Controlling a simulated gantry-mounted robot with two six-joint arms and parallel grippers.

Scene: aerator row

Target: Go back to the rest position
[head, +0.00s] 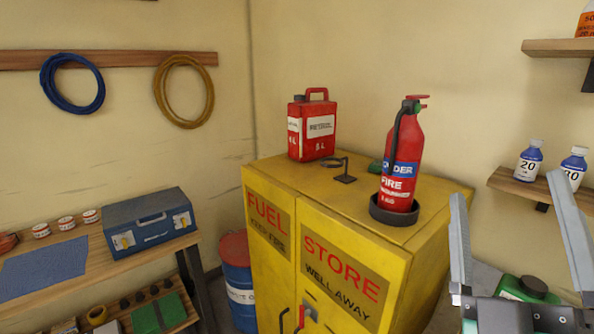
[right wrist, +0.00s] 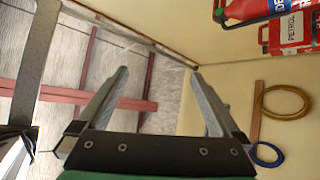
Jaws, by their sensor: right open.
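My right gripper (head: 508,185) is at the lower right of the head view, its two grey fingers spread apart and pointing up with nothing between them. In the right wrist view the gripper (right wrist: 157,72) is also open and empty, facing the ceiling and upper wall. It is to the right of the yellow fuel store cabinet (head: 415,268) in the head view and touches nothing that I can see. My left gripper is in neither view.
On the cabinet stand a red fire extinguisher (head: 413,155) in a dark round holder (head: 384,211) and a red petrol can (head: 320,133). Shelves with blue-capped bottles (head: 530,160) are at the right. A bench (head: 90,278) is at the left.

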